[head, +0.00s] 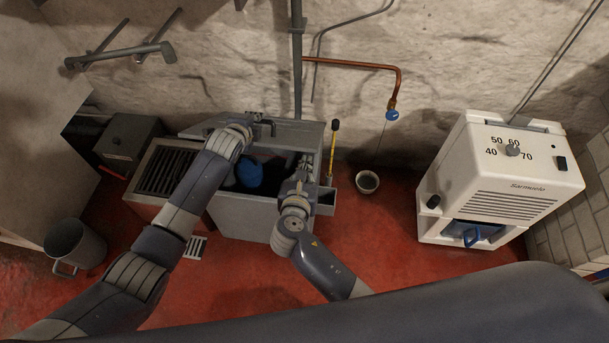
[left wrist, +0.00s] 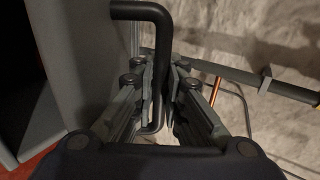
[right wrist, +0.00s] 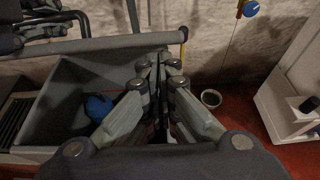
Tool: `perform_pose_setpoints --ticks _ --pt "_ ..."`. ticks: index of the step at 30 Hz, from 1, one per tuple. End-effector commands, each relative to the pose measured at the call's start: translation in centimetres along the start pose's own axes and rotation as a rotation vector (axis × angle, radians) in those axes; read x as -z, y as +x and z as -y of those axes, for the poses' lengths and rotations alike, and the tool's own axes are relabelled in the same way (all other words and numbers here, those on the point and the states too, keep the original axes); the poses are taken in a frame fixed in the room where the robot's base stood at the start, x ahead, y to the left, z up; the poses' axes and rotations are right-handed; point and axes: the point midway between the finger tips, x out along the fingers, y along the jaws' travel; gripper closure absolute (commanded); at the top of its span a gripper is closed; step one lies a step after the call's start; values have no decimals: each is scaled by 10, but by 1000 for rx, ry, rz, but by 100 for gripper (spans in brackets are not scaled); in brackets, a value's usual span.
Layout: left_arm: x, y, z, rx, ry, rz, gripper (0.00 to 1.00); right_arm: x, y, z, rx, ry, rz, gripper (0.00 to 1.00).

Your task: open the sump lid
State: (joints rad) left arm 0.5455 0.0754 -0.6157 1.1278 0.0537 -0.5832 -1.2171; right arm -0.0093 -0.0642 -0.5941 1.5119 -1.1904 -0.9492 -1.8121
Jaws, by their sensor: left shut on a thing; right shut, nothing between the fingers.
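The grey sump (head: 245,215) stands against the back wall, its top uncovered, with a blue object (head: 250,173) inside its dark interior. The grey lid (head: 300,133) stands raised along the back edge; its edge shows in the right wrist view (right wrist: 115,43). My left gripper (head: 255,125) is shut on the lid's black handle (left wrist: 155,12), also seen in the left wrist view between its fingers. My right gripper (head: 304,168) is shut and empty above the right end of the sump. Whether it touches the rim I cannot tell.
A slatted grate (head: 168,172) lies left of the sump. A white dehumidifier (head: 500,170) is at the right, a grey bucket (head: 75,242) at the left.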

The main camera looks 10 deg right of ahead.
Motion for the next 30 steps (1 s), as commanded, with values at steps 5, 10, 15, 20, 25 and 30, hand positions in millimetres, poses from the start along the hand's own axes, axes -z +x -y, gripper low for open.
perform_pose_setpoints --ticks 5,10,15,20,25,30 --pt "-1 -1 5 8 0 1 100 -1 0 0 0 1 0 100" --pt "-1 -1 5 8 0 1 100 -4 0 0 0 2 1 100" --pt "-1 -1 4 7 0 1 100 -23 4 0 0 3 5 100" --pt "-1 -1 1 3 1 1 100 -27 5 0 1 1 8 100" --pt "0 0 -1 -2 1 1 74 -29 6 1 2 2 12 100" --pt "0 0 -2 -4 1 1 69 -28 6 1 2 2 10 100"
